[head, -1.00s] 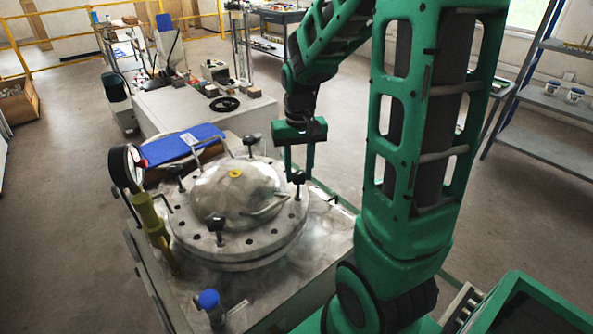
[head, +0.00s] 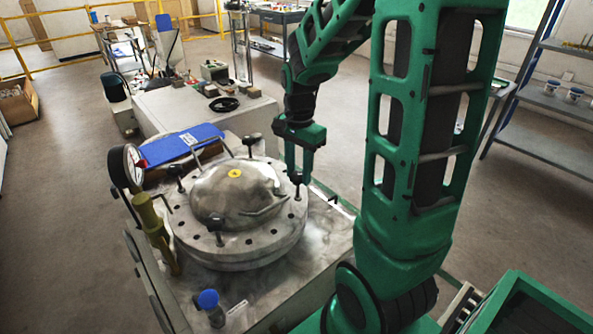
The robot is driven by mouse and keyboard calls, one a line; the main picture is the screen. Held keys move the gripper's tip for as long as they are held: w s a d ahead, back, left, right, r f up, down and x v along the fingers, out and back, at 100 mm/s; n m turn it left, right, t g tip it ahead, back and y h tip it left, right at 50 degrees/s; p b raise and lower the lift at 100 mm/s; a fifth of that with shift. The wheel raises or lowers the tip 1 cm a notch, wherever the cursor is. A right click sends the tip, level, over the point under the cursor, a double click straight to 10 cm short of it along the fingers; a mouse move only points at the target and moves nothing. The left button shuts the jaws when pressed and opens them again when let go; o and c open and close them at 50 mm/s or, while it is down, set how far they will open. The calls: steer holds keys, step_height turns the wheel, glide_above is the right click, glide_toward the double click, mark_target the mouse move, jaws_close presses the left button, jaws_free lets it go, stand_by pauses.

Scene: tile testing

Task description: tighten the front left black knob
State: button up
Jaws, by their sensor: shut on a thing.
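A round metal vessel lid (head: 215,200) with a domed top and a yellow centre spot is ringed by several black knobs. My green gripper (head: 298,172) points down at the lid's right side, with its fingers shut on the right black knob (head: 297,179). The fingers partly hide this knob. Other black knobs stand upright on the rim: one at the near side (head: 216,224), one at the left (head: 176,171) and one at the back (head: 251,140). I cannot tell from this view which one the name front left means.
A pressure gauge (head: 126,167) on a yellow-green post stands left of the lid. A blue clipboard (head: 180,143) lies behind it.

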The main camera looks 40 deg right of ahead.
steer(key=shift+w+a+m, duration=0.15)
steer(key=shift+a+m, duration=0.05)
steer(key=shift+m, duration=0.7)
steer(key=shift+r, duration=0.1)
steer(key=o, duration=1)
steer(key=shift+o, duration=0.3)
steer(key=shift+d, duration=0.1)
step_height(320, 180, up, 11)
steer(key=shift+f, duration=0.2)
